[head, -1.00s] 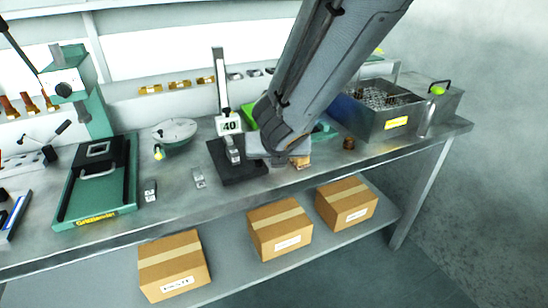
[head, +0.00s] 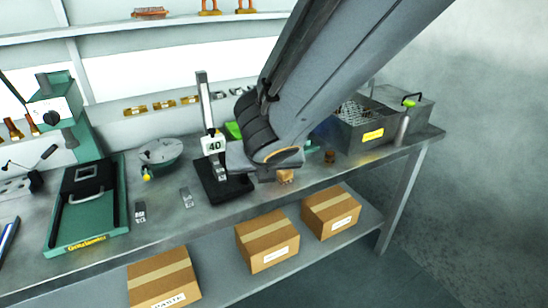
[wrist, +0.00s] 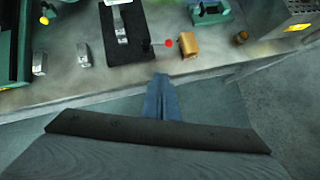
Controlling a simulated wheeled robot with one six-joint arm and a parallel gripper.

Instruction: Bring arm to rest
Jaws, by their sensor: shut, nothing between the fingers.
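My gripper (wrist: 161,97) shows in the wrist view as narrow blue-grey fingers closed together, with nothing between them. It is over the front edge of the grey bench (wrist: 70,98), short of the small objects there. In the head view my arm crosses the upper middle of the picture and hides the gripper's fingers. A black stand (head: 222,188) with a post and a "40" label (head: 214,146) is beside the arm's end. A small tan block (head: 285,176) sits just right of it; the block also shows in the wrist view (wrist: 189,46).
A metal basket bin (head: 362,133) stands at the bench's right end. A green press tray (head: 85,208) and small metal blocks (head: 187,197) lie left. Several cardboard boxes (head: 267,240) sit on the lower shelf. Open floor is at the right.

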